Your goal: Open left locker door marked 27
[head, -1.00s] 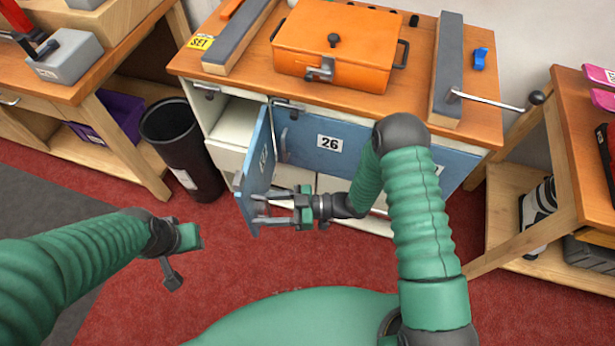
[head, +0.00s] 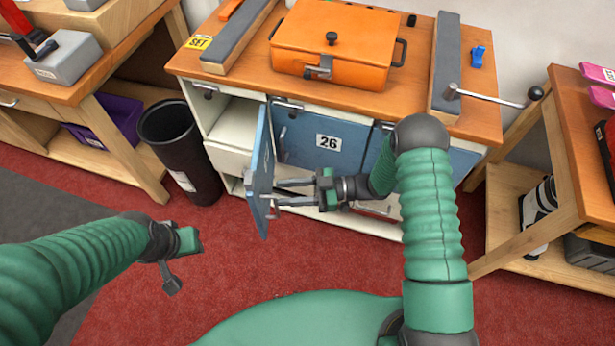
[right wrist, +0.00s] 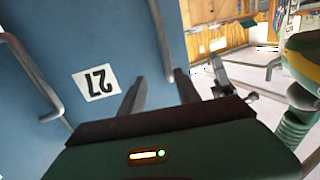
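The blue left locker door (head: 262,165) stands swung out from the bench front, seen nearly edge-on in the head view, and its compartment (head: 237,122) shows open. In the right wrist view the door face (right wrist: 90,35) fills the left side, with the 27 label (right wrist: 97,83) upside down and a metal handle (right wrist: 35,70). My right gripper (head: 277,192) is on the labelled side of the door, fingers apart, tips close to the face; contact is unclear. It also shows in the right wrist view (right wrist: 160,95). My left gripper (head: 180,262) is away from the door, over the red floor.
The blue door 26 (head: 325,142) is closed beside the open compartment. A black bin (head: 180,150) stands left of the bench. An orange box (head: 335,45) sits on the bench top (head: 415,100). The red carpet (head: 240,270) in front is clear.

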